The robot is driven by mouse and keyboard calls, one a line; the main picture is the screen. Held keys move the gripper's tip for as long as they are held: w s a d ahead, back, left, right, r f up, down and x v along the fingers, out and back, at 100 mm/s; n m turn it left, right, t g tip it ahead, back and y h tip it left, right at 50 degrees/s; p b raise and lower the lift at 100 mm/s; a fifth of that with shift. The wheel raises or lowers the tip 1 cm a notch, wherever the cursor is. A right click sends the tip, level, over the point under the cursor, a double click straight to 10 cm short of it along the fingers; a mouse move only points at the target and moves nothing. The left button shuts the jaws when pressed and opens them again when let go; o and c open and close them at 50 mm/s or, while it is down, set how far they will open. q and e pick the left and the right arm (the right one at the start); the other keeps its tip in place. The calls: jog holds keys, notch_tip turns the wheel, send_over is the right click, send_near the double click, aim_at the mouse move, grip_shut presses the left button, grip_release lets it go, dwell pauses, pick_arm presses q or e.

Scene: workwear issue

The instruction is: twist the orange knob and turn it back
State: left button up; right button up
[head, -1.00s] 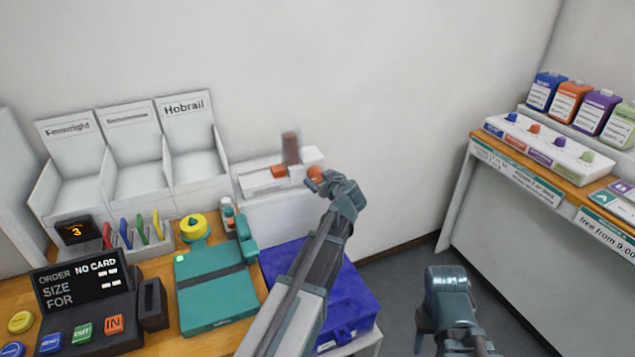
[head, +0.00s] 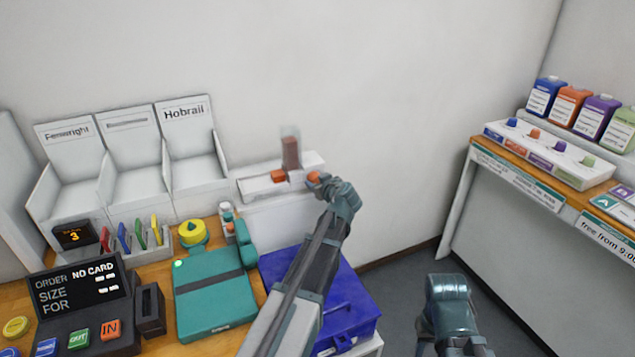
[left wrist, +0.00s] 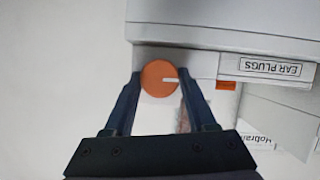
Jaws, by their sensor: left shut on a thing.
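The orange knob (head: 313,178) sits on the front of the white ear plug dispenser (head: 262,187), which has a clear tube with brownish contents (head: 290,153) on top. My left gripper (head: 319,184) is shut on the knob.
A second orange part (head: 279,176) is left of the knob. A blue case (head: 345,305) lies below my left arm. A teal device (head: 213,295), a yellow-topped item (head: 192,232) and an order terminal (head: 80,290) stand left. White bins (head: 135,170) stand behind. Right is a dispensing counter (head: 540,165).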

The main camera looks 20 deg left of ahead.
pick_arm(q)
jog(key=shift+c, duration=0.9)
jog(key=m, duration=0.1)
jog(key=m+g+y, duration=0.1)
jog(key=shift+w+d+f+m, duration=0.15)
jog(key=shift+m, duration=0.15)
jog(key=shift+d+f+m+g+y+b, duration=0.1)
jog(key=shift+m+g+y+b, duration=0.4)
jog(key=shift+m+y+b, duration=0.9)
jog(key=shift+f+m+g+y+b, duration=0.1)
jog(key=shift+m+g+y+b, duration=0.4)
jog(key=shift+m+b, duration=1.05)
jog(key=shift+d+f+m+g+y+b, duration=0.1)
jog(key=shift+m+g+y+b, duration=0.6)
jog(key=shift+m, duration=1.45)
jog(key=shift+r+y, duration=0.1)
jog(key=shift+y, duration=0.2)
